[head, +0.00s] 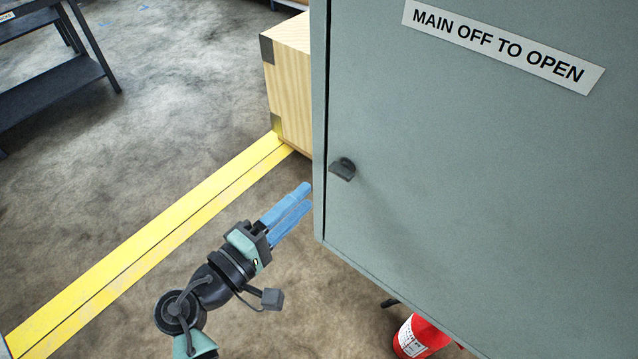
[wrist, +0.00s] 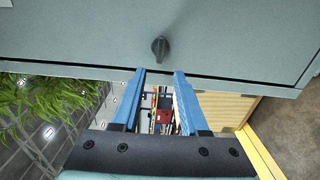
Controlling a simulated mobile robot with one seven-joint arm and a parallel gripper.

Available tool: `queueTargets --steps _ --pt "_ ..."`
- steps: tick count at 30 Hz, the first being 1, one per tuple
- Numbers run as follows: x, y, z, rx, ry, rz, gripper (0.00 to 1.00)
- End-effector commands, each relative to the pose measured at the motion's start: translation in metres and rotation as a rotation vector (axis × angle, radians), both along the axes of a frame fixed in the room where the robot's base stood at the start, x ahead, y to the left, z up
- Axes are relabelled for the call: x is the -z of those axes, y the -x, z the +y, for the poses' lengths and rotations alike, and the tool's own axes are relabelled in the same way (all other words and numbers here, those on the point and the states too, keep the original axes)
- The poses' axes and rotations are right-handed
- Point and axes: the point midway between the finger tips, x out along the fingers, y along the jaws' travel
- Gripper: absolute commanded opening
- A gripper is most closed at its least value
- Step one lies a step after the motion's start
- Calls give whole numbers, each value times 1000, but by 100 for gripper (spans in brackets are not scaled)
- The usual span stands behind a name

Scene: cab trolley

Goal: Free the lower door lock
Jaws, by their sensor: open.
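The lower door lock (head: 342,168) is a small dark knob with a flat wing near the lower left corner of the grey-green cabinet door (head: 450,190). In the wrist view the lock (wrist: 160,47) sits on the door face, beyond the fingertips and roughly centred between them. My gripper (head: 304,197) has blue fingers and is left of and slightly below the lock in the head view. In the wrist view my gripper (wrist: 160,71) is open and empty, with a gap between its fingers. It does not touch the lock.
A sign (head: 503,42) reads "MAIN OFF TO OPEN" on the door. A wooden crate (head: 290,80) stands behind the cabinet's left edge. A red extinguisher (head: 420,337) is below the door. A yellow stripe (head: 150,240) crosses the floor. A dark shelf (head: 50,90) stands far left.

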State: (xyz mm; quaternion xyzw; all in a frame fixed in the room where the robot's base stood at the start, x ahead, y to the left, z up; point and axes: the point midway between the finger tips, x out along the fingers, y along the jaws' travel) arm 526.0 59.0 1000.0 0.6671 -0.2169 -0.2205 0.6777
Motion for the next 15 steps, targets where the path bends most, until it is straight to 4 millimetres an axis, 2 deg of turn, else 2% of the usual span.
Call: queueTargets --steps 3,6,15 --pt "2 18 14 -4 1 1 44" --pt "1 28 21 -2 0 0 44" --pt "0 37 27 0 1 1 44"
